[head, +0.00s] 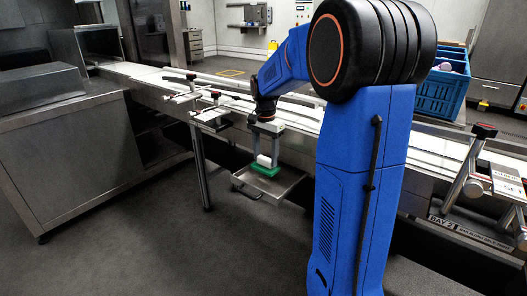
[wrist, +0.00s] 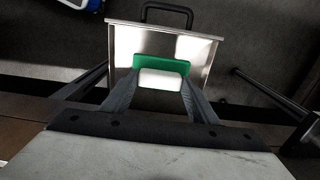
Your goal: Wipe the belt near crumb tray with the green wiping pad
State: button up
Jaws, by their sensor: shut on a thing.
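The green wiping pad (head: 265,170) with its white grip block is held in my gripper (head: 267,158) in the head view. The wrist view shows the white block between my two fingers (wrist: 160,82) and the green pad (wrist: 178,65) beyond it. My gripper is shut on the block. The pad is over the crumb tray (head: 288,186), a shallow metal tray with a handle, which also shows in the wrist view (wrist: 125,45). I cannot tell whether the pad touches the tray. The white belt (head: 303,116) runs behind my gripper and is partly hidden by my arm.
Guide rails with dark knobs (head: 214,96) stand over the belt left of my gripper. A metal bracket with a red-topped knob (head: 484,130) is at the right. The floor (head: 170,225) in front is clear.

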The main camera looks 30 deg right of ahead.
aim_at(265, 168)
jog(key=shift+f, duration=2.75)
jog(key=shift+w+d, duration=0.65)
jog(key=shift+w, duration=0.3)
jog(key=shift+w+d, duration=0.7)
jog(key=shift+w, duration=0.25)
jog(key=shift+w+d, duration=0.65)
jog(key=shift+w, duration=0.3)
jog(key=shift+f, duration=0.4)
jog(key=shift+w+a, duration=0.15)
jog(key=shift+w, duration=0.1)
jog(key=shift+s+d+f, duration=0.1)
jog(key=shift+s+d, duration=0.15)
jog(key=shift+s, duration=0.5)
jog(key=shift+s+d+f, duration=0.1)
jog(key=shift+s+d, duration=0.15)
jog(key=shift+s, duration=0.45)
